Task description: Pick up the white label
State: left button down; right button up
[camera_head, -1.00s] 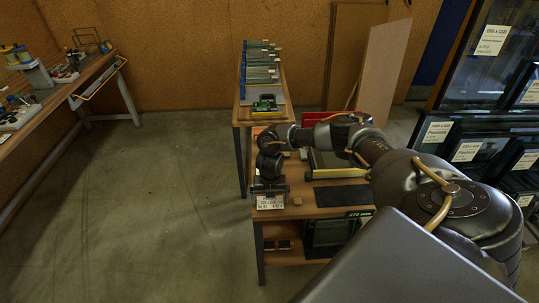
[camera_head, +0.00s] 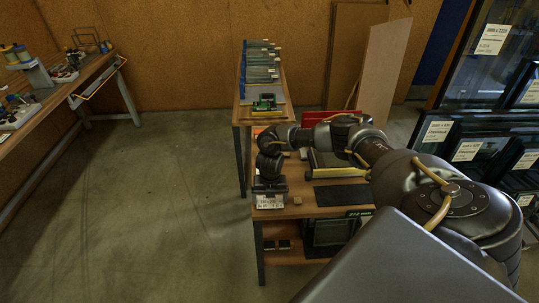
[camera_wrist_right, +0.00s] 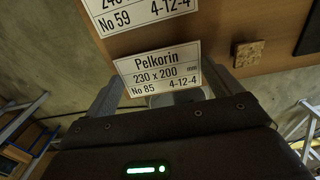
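A white label (camera_wrist_right: 158,69) printed "Pelkorin 230 x 200 mm" lies by the front edge of the wooden workbench in the right wrist view. My right gripper (camera_wrist_right: 163,85) is open, with one finger at each side of this label; I cannot tell whether they touch it. In the head view my right gripper (camera_head: 268,187) points down just above the white label area (camera_head: 269,202) at the bench's near left corner. A second white label (camera_wrist_right: 135,12), with "No 59", shows beyond the first. My left gripper is out of view.
A small brown block (camera_wrist_right: 249,53) lies on the bench right of the labels. A dark mat (camera_head: 342,195) covers the bench farther right. Glass panes with labels stand in a rack (camera_head: 470,140) at right. The floor (camera_head: 170,200) at left is clear.

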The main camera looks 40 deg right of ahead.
jog(key=c, duration=0.3)
jog(key=shift+c, duration=0.2)
